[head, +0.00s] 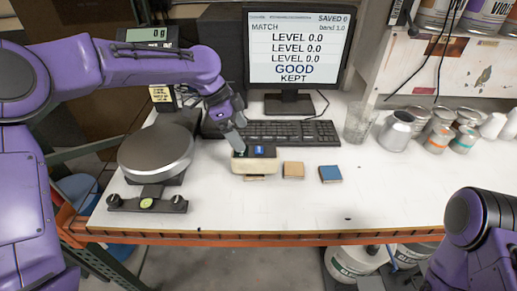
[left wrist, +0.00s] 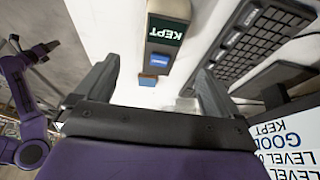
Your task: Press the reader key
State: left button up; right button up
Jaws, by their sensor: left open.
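The reader (head: 254,165) is a small cream block with a dark top and a small blue patch (head: 259,150), standing on the white bench. In the left wrist view the reader (left wrist: 168,10) has a dark display reading KEPT and a blue patch below it. My left gripper (head: 234,136) is at the reader's upper left in the head view, pointing down close to its top; I cannot tell whether it touches. In the left wrist view its two fingers (left wrist: 155,80) are spread apart with nothing between them. My right gripper is out of view; only a purple arm part shows.
A tan tile (head: 293,170) and a blue tile (head: 330,174) lie right of the reader. A round grey plate (head: 156,150) stands left. The keyboard (head: 290,133) and monitor (head: 297,50) are behind. A glass (head: 358,123) and several cans stand right. The front bench is mostly clear.

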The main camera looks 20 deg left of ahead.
pick_arm(q)
grip_shut()
dwell(1.6)
